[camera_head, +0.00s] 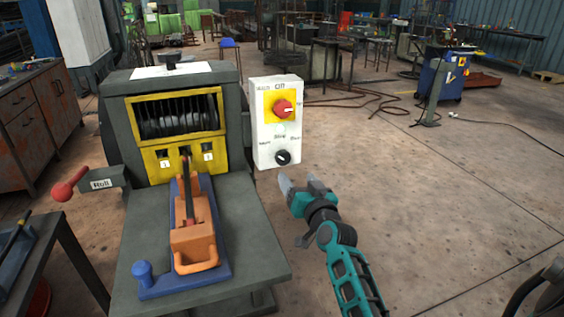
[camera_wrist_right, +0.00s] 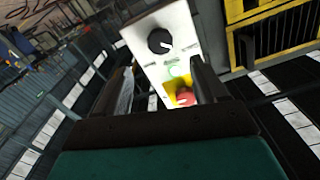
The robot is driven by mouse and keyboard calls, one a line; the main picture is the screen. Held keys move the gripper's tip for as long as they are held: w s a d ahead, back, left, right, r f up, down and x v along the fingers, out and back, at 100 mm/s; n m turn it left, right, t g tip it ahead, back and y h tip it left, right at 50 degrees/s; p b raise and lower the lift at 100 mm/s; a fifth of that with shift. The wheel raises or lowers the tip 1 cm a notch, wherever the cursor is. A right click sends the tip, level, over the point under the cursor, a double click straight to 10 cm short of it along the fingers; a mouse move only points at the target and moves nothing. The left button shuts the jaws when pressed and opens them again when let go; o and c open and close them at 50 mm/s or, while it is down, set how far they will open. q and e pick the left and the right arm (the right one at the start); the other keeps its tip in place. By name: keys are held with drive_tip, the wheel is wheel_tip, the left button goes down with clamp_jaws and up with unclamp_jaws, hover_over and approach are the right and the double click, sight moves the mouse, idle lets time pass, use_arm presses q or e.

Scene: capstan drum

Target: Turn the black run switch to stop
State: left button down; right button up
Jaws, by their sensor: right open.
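The black run switch (camera_head: 282,157) is a round knob with a pale pointer line, low on a white control box (camera_head: 262,140) beside the machine. Printed words sit around it, one above it reading like "Stop". The knob also shows in the right wrist view (camera_wrist_right: 160,41), beyond my fingers. A red knob on a yellow plate (camera_head: 283,108) is higher on the same box. My right gripper (camera_head: 300,186) is open and empty, just below and right of the black switch, apart from it. My left gripper is not in view.
The grey machine (camera_head: 170,100) with a yellow-framed drum stands left of the box. Its table holds an orange and blue fixture (camera_head: 195,235). The floor to the right is mostly open, with hoses farther back.

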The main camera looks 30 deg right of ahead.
sight(284, 160)
drive_tip(key=b+x, duration=0.2)
drive_tip(key=x, duration=0.8)
drive_tip(key=shift+w+a, duration=0.1)
drive_tip(key=c, duration=1.1)
